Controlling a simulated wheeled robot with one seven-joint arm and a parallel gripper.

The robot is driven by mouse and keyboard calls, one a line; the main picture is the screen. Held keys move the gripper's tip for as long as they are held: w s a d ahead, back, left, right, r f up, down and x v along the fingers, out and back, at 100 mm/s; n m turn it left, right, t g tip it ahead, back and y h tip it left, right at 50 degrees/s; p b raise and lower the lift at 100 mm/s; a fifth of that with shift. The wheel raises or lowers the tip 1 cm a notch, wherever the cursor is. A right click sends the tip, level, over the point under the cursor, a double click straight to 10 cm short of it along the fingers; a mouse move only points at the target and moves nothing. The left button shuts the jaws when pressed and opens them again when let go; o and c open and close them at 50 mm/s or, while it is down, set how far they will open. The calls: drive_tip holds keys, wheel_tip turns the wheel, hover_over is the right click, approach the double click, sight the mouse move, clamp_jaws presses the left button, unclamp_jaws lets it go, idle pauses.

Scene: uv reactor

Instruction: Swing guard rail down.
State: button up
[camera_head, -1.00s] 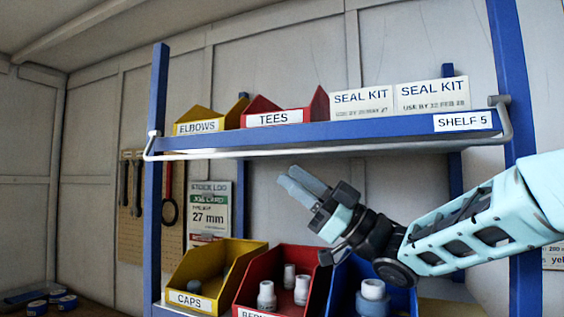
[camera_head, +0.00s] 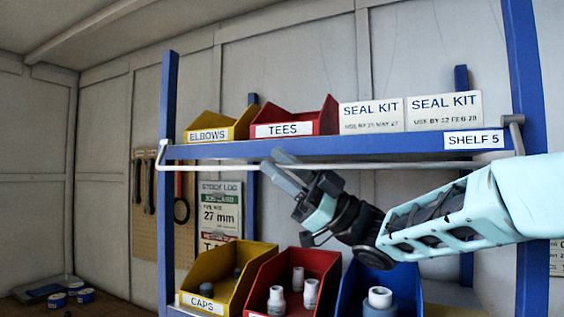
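The guard rail (camera_head: 420,164) is a thin pale bar along the front of the blue shelf labelled SHELF 5. It hangs just below the shelf's front edge, with a bent arm at each end. My gripper (camera_head: 275,168) comes in from the right and points left, at the rail's left-centre part. Its two grey fingers are apart, one above the rail's line and one below it. The rail appears to pass between them. Whether either finger touches it I cannot tell.
On the shelf (camera_head: 390,146) stand a yellow ELBOWS bin (camera_head: 222,128), a red TEES bin (camera_head: 295,121) and two SEAL KIT boxes (camera_head: 445,111). Below are a yellow CAPS bin (camera_head: 205,281), a red bin (camera_head: 262,283) and a blue bin (camera_head: 348,292). Blue posts (camera_head: 167,225) flank the shelf.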

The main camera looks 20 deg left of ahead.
clamp_jaws()
drive_tip(key=shift+s+f+m+t+y+b, duration=0.2)
drive_tip(key=shift+m+t+y+b, duration=0.2)
drive_tip(key=shift+m+t+b, duration=0.25)
drive_tip(key=s+r+m+t+h+b, duration=0.1)
drive_tip(key=r+m+t+h+b, duration=0.2)
drive_tip(key=m+t, duration=0.9)
drive_tip(key=s+r+m+t+h+b, duration=0.2)
drive_tip(key=r+m+t+b, duration=0.3)
drive_tip(key=m+t, duration=0.7)
drive_tip(key=shift+s+a+m+h+b, duration=0.2)
drive_tip(key=shift+m+h+b, duration=0.5)
drive_tip(key=shift+m, duration=2.75)
